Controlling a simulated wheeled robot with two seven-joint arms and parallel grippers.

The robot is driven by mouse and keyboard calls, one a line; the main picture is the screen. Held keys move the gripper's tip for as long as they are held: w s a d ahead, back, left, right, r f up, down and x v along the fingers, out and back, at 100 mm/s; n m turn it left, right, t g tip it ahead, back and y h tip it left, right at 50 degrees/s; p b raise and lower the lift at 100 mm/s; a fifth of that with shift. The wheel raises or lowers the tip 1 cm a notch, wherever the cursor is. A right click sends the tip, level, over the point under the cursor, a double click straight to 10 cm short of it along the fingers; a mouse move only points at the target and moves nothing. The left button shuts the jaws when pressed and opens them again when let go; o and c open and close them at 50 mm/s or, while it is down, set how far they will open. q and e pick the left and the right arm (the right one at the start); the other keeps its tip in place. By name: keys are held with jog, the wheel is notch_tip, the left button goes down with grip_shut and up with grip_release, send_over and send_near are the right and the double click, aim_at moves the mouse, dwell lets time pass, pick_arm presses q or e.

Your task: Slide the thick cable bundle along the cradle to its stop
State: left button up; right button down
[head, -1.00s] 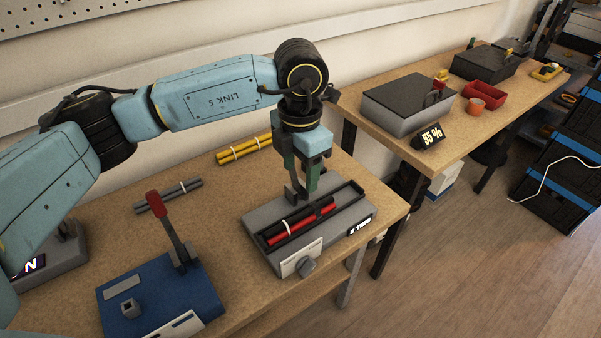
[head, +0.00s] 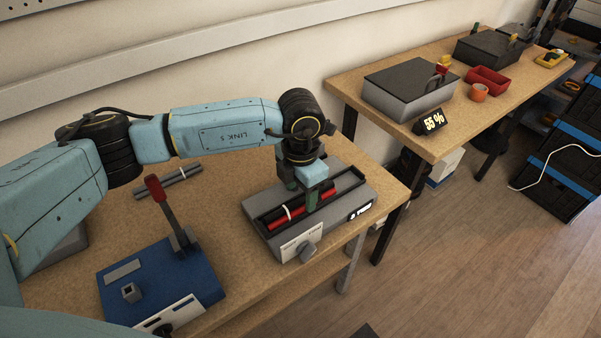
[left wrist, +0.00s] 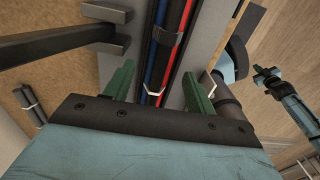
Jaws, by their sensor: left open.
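The cable bundle (head: 276,221) of red and dark cables with a white tie lies in the black trough of the grey cradle (head: 349,192). It sits towards the trough's near-left end. My left gripper (head: 301,195) is down over the bundle from above. In the left wrist view its green fingers (left wrist: 158,86) stand open, one on each side of the bundle (left wrist: 172,45), with visible gaps. The bundle shows blue, red and black cables, a dark band and the white tie there. A teal arm, probably my right, shows small; its gripper state is unclear.
A blue box with a red-handled lever (head: 158,190) stands left of the cradle. Grey cables (head: 182,173) lie behind it. A second table at the right holds a grey box (head: 405,95), a red tray (head: 488,80) and a 55 % display (head: 430,122).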

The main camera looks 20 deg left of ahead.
pick_arm(q)
jog(key=shift+f, duration=1.1)
pick_arm(e)
jog(key=shift+d+f, duration=0.1)
jog(key=shift+d, duration=0.25)
pick_arm(q)
jog(key=shift+c, duration=0.5)
pick_arm(e)
jog(key=shift+w, duration=0.1)
